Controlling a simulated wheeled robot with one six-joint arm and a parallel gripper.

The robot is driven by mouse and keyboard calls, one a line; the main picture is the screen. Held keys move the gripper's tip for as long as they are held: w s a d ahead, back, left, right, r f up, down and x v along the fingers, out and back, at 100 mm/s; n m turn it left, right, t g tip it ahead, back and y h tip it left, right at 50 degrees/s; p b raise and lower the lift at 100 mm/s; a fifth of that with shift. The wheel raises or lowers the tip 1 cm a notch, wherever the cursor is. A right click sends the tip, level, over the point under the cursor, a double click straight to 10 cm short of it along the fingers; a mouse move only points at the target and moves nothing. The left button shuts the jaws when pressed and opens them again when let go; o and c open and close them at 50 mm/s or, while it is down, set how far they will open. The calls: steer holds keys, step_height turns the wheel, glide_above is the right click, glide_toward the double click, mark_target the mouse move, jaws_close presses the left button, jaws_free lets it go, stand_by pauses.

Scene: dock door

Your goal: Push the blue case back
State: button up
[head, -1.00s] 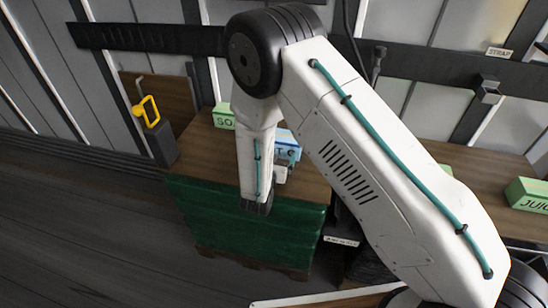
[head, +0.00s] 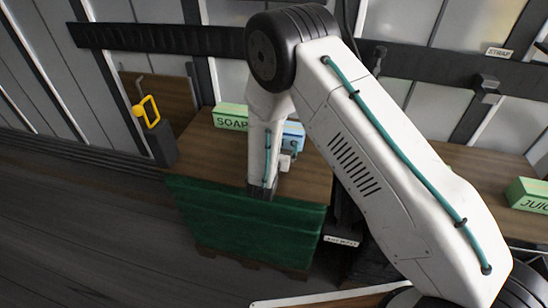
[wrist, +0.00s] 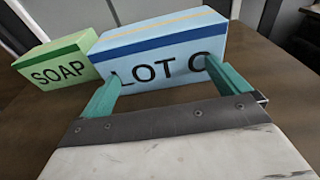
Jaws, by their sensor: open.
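The blue case (wrist: 165,52), lettered "LOT" with a last letter partly hidden, stands on the brown wooden top. In the head view the blue case (head: 294,131) is mostly hidden behind my arm. My gripper (wrist: 160,76) is open, its two green fingers spread at the case's lettered front face. The fingertips look very close to that face; I cannot tell whether they touch it. Nothing is between the fingers. In the head view the gripper is mostly hidden by my arm.
A green SOAP case (wrist: 55,72) stands just left of the blue case; the two look nearly touching. A green JUICE case (head: 528,194) sits far right. A green cover (head: 245,225) hangs down the front. A yellow-handled post (head: 150,112) stands at the left. Bare wood lies in front.

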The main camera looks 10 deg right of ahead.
steer(key=shift+r+x, duration=0.25)
steer(key=shift+x, duration=1.25)
steer(key=shift+r+x, duration=0.2)
steer(key=shift+x, duration=1.25)
steer(key=shift+f+v, duration=0.2)
steer(key=shift+v, duration=0.95)
steer(key=shift+f+v, duration=0.15)
steer(key=shift+v, duration=1)
steer(key=shift+f+v, duration=0.2)
steer(key=shift+v, duration=0.95)
steer(key=shift+s, duration=0.1)
